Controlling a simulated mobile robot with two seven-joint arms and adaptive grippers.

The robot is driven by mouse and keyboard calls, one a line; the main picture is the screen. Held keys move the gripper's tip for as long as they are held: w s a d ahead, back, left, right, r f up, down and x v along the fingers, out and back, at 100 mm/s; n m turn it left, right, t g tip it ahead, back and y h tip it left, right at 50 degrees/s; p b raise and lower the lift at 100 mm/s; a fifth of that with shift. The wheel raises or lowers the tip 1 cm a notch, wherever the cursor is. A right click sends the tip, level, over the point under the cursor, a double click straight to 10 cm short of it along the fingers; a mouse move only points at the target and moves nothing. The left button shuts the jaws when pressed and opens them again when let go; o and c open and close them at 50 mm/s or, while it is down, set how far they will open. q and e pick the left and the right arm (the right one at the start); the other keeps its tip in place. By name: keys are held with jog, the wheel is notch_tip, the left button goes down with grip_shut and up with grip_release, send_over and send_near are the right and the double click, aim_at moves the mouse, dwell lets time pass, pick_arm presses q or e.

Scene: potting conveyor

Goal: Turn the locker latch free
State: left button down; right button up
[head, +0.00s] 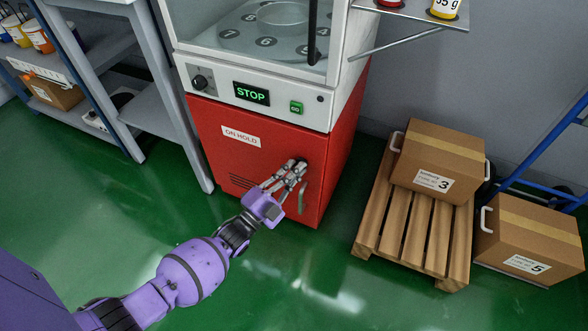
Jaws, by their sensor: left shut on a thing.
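The red locker (225,160) stands below a white machine cabinet. My purple left arm reaches in from the lower left. My left gripper (295,170) is at the upper right of the door, just above the handle, with its fingers shut on the dark latch (301,161). The fingers hide most of the latch, so I cannot tell how far it is turned. The door looks closed. My right gripper is not in view.
Above the locker, a panel shows a "STOP" display (251,93), a black knob (200,82) and a green button (296,107). A wooden pallet (410,225) with carton 3 (440,160) stands at right, beside carton 5 (530,238). Grey shelving (165,120) stands left. The green floor in front is clear.

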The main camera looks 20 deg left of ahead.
pick_arm(q)
jog(key=shift+a+r+m+g+p, duration=0.1)
jog(key=shift+m+g+p, duration=0.8)
jog(key=shift+m, duration=1.1)
jog(key=shift+r+m+g+p, duration=0.1)
jog(key=shift+m+g+p, duration=0.75)
jog(key=shift+m, duration=1.15)
jog(key=shift+f, duration=0.1)
jog(key=c, duration=1.8)
grip_release()
jog(key=v, duration=1.2)
jog(key=shift+f, duration=0.1)
